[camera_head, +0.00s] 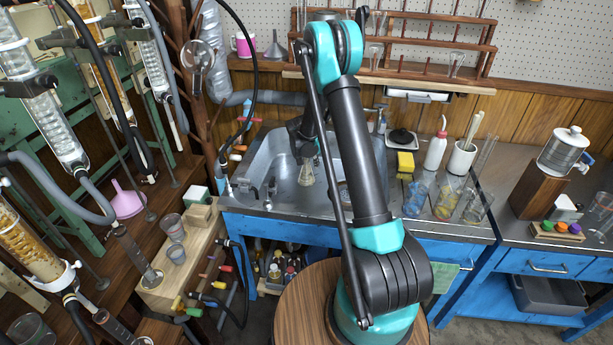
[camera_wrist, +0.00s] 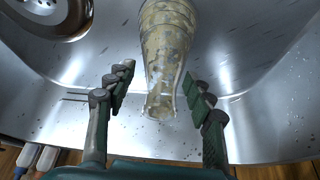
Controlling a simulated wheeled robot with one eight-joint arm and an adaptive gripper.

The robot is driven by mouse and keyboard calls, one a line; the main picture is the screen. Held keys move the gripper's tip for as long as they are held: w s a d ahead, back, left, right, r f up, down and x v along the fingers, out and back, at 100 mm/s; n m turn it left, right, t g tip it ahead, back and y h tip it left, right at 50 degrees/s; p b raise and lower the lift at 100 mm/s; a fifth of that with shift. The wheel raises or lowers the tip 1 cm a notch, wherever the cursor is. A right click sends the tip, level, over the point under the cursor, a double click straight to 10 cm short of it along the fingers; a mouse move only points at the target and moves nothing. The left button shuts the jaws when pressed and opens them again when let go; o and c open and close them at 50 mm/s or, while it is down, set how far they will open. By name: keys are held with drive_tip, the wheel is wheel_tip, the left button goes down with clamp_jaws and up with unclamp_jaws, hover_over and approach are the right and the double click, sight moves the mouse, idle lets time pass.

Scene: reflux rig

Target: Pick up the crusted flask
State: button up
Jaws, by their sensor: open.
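The crusted flask (camera_wrist: 167,38) is clear glass with patchy yellowish-white crust. In the wrist view its narrow neck points toward my gripper (camera_wrist: 158,80), and the far end of its body runs out of the top of the frame. The neck lies between my open fingers, with a gap on each side. In the head view the flask (camera_head: 307,173) is in the metal sink (camera_head: 277,178), just below my gripper (camera_head: 304,152), which is small and partly hidden there.
A round drain (camera_wrist: 45,12) shows beside the flask. Right of the sink are a yellow sponge (camera_head: 405,162), a white squeeze bottle (camera_head: 436,152) and several glass vessels. Glass columns and hoses crowd the left. A round wooden stool (camera_head: 293,312) stands in front.

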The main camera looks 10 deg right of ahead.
clamp_jaws()
idle(0.3)
drive_tip(key=shift+r, duration=0.2)
idle(0.4)
